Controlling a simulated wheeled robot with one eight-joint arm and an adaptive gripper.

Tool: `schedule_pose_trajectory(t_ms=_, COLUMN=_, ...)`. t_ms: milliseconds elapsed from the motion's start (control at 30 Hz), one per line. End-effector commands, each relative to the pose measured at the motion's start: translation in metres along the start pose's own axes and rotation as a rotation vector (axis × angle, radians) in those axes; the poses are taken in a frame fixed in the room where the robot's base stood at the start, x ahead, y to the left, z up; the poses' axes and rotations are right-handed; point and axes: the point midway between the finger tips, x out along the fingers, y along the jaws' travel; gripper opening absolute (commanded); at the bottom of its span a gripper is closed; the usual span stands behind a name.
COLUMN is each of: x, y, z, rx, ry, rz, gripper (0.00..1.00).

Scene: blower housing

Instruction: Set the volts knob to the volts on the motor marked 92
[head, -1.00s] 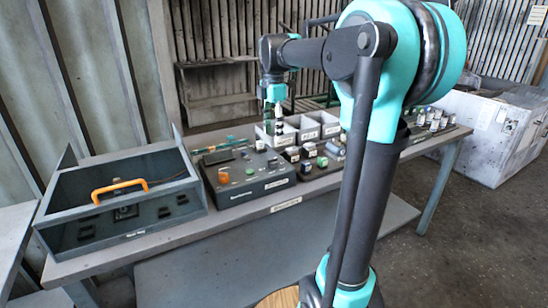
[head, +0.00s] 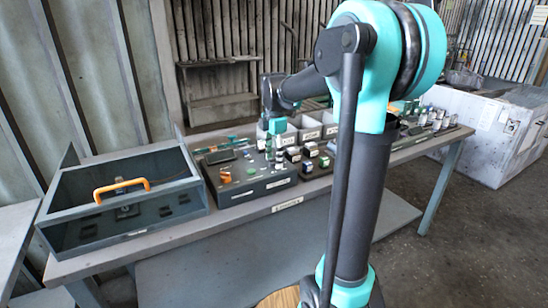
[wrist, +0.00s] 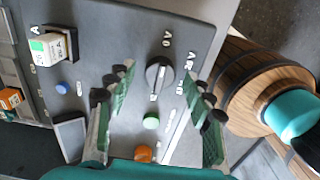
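The grey control panel (head: 240,180) sits on the bench. In the wrist view the dark volts knob (wrist: 158,75) has a pale pointer line, with a "0 V" mark above it and another volts mark to its right. My gripper (wrist: 158,88) is open, its green-padded fingers on either side of the knob in the picture; contact cannot be told. In the head view my gripper (head: 273,152) is low over the panel's right part. A white and green block (wrist: 48,48) stands on the panel by the letter A. No number 92 is legible on any motor.
The panel carries a green button (wrist: 151,122), an orange button (wrist: 143,154), a blue button (wrist: 62,88) and a dark display (wrist: 70,138). An open grey box with an orange handle (head: 121,189) stands left. Small blocks and grey bins (head: 311,132) are right and behind.

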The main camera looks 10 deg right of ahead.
Motion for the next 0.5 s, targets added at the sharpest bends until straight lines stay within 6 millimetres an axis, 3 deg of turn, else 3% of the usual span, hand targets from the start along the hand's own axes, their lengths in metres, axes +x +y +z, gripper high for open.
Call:
schedule_pose_trajectory(t_ms=33, x=-0.0001, y=0.0000, z=0.0000, rx=0.000, ry=0.000, rz=0.000, gripper=0.45)
schedule_pose_trajectory(t_ms=367, x=-0.0002, y=0.0000, z=0.0000, rx=0.000, ry=0.000, rz=0.000, gripper=0.04)
schedule_pose_trajectory(t_ms=500, x=-0.0002, y=0.0000, z=0.0000, rx=0.003, ry=0.000, rz=0.000, gripper=0.02)
